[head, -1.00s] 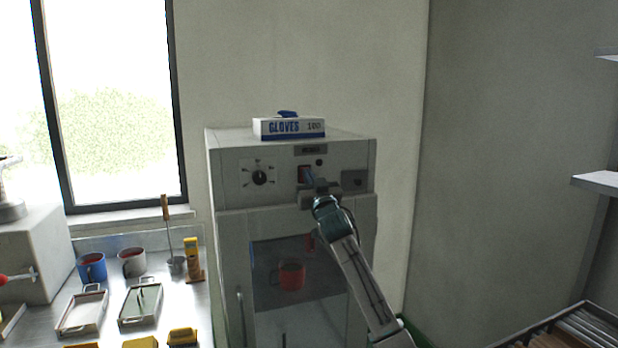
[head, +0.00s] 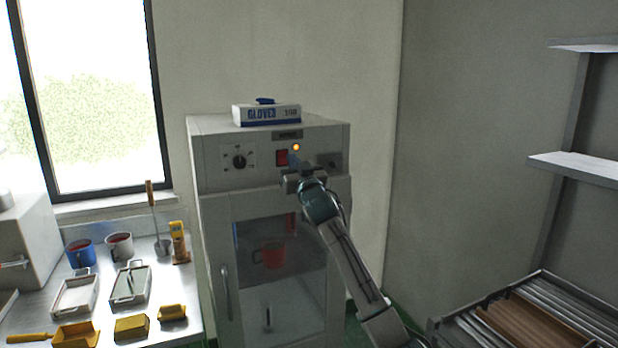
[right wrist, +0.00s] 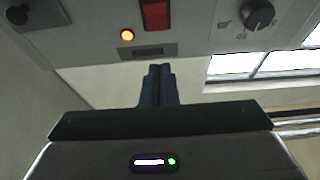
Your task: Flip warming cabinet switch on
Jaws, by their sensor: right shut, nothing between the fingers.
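The warming cabinet (head: 217,215) stands against the wall in the head view, its glass door shut. Its red rocker switch (head: 282,157) is on the top panel, and an orange lamp (head: 296,147) glows just right of it. In the right wrist view the switch (right wrist: 154,14) and the lit lamp (right wrist: 127,35) also show. My right gripper (head: 293,164) is shut and empty, its fingertips close to the panel by the switch. In the right wrist view the fingers (right wrist: 159,72) are together; I cannot tell whether they touch the panel. My left gripper is not in view.
A dial (head: 239,161) is left of the switch. A glove box (head: 266,114) lies on top of the cabinet. A red mug (head: 271,254) is behind the glass. A bench with mugs, trays and yellow moulds is at left; a rack (head: 534,325) is at lower right.

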